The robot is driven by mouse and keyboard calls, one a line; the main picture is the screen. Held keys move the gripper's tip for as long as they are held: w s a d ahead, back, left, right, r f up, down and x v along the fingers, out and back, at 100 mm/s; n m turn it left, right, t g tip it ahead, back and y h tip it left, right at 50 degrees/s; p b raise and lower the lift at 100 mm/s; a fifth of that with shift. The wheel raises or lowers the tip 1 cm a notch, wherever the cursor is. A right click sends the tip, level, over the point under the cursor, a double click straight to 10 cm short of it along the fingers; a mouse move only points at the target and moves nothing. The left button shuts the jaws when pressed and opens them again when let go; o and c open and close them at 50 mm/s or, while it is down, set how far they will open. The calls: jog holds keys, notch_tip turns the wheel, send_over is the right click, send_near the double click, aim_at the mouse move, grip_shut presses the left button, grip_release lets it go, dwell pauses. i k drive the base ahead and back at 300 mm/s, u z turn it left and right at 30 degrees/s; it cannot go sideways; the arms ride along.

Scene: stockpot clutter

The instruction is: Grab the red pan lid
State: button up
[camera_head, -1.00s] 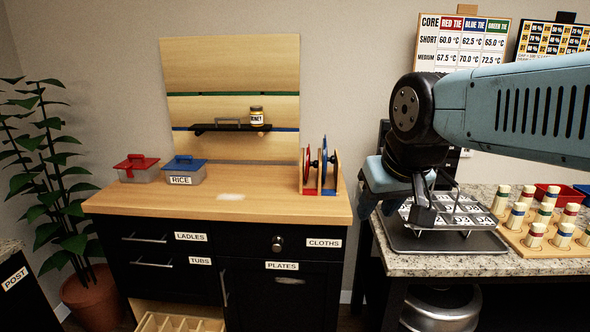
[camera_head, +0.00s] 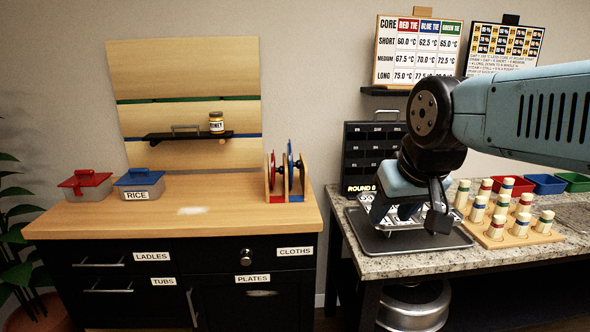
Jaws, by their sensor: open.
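A wooden lid rack (camera_head: 304,185) stands at the right end of the wooden counter. A thin round red lid (camera_head: 271,172) stands upright in its left slot, seen nearly edge-on with a dark knob. A blue lid (camera_head: 290,166) stands upright just right of it.
A red-lidded box (camera_head: 87,186) and a blue-lidded rice box (camera_head: 140,184) stand at the counter's left. A black shelf (camera_head: 188,136) holds a honey jar (camera_head: 216,123). Several capped shakers (camera_head: 496,227) stand right of my gripper. The wooden counter's middle is mostly clear.

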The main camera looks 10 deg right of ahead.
aim_at(274, 170)
jog(key=u, duration=0.7)
jog(key=i, duration=0.1)
jog(key=z, duration=2.55)
jog(key=k, duration=1.3)
jog(key=u, duration=1.15)
jog(key=i, duration=1)
jog(key=u, duration=0.05)
